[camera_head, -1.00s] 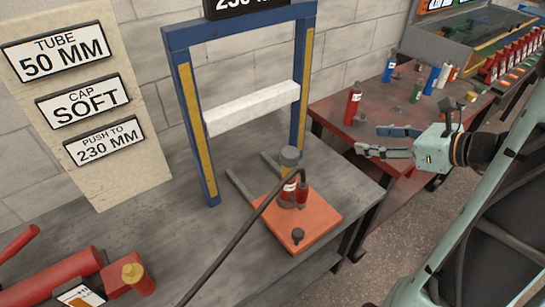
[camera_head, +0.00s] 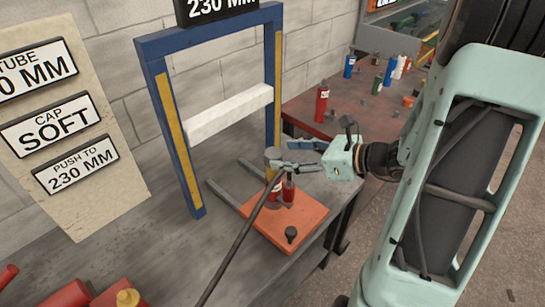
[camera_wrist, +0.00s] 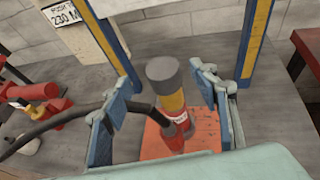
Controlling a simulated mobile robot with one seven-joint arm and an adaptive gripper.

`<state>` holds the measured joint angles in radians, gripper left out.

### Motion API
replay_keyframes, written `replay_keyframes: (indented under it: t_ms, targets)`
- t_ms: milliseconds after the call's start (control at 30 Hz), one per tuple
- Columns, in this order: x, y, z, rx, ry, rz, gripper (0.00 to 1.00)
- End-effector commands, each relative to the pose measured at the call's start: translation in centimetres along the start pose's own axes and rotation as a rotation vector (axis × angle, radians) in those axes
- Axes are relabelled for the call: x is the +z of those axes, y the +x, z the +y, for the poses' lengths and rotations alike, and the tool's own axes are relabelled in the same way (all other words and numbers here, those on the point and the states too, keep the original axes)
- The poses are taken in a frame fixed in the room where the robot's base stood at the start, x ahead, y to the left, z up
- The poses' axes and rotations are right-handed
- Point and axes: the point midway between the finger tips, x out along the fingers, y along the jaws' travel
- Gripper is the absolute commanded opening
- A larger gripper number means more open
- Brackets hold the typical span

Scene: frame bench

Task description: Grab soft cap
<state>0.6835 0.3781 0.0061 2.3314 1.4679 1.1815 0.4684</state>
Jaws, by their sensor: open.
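A grey cylindrical cap (camera_wrist: 162,70), which I take for the soft cap, tops a yellow section above a red base (camera_wrist: 172,135) on the orange plate (camera_wrist: 205,130). In the head view the cap (camera_head: 271,153) is partly covered by my fingers. My gripper (camera_head: 285,154) is open and reaches in from the right at the cap's height. In the wrist view my gripper (camera_wrist: 163,84) has one finger on each side of the cap, with gaps showing. Contact is not visible.
A blue frame (camera_head: 166,110) with a white crossbar (camera_head: 220,115) stands just behind. A sign reads "CAP SOFT" (camera_head: 50,124). A red table (camera_head: 345,108) with bottles stands at the right.

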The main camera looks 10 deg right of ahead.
Motion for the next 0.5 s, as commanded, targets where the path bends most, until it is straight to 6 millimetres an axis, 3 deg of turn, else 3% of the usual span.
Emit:
replay_keyframes:
  t_ms: [500]
  targets:
    - [-0.5, 5.6, -0.3, 0.001, 0.000, 0.001, 0.55]
